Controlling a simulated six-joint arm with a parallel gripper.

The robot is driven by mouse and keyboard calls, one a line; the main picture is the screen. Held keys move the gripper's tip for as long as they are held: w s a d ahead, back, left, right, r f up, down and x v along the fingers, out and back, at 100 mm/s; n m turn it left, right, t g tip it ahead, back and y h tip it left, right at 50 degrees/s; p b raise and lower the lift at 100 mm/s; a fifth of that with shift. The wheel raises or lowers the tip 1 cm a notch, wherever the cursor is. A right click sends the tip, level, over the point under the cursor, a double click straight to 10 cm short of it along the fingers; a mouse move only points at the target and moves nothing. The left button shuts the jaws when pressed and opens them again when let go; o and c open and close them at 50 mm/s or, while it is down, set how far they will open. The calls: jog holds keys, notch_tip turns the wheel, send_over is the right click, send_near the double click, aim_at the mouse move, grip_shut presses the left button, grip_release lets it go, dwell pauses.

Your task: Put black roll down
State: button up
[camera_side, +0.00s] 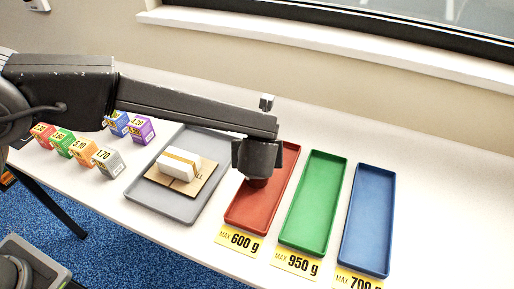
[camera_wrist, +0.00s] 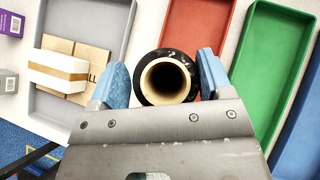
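The black roll (camera_wrist: 168,80) has a pale cardboard core and sits between the blue fingertips of my gripper (camera_wrist: 160,82), which touch it on both sides. In the side view the roll (camera_side: 262,157) hangs below my gripper, over the back part of the red tray (camera_side: 257,208). My gripper hides some of the roll and of this tray. I cannot tell whether the roll's lower end touches the tray.
A grey tray (camera_side: 152,201) holds a white box (camera_side: 180,164) with a tan band on a brown cardboard piece. Green (camera_side: 312,205) and blue (camera_side: 367,220) trays lie to the right, with yellow weight labels in front. Several small coloured boxes (camera_side: 85,150) stand at the left.

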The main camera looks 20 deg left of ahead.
jog(key=shift+o, duration=1.1)
jog(key=shift+r, duration=0.15)
jog(key=shift+r, duration=0.35)
jog(key=v, duration=1.1)
jog(key=shift+s+r, duration=0.25)
jog(key=shift+s, duration=0.05)
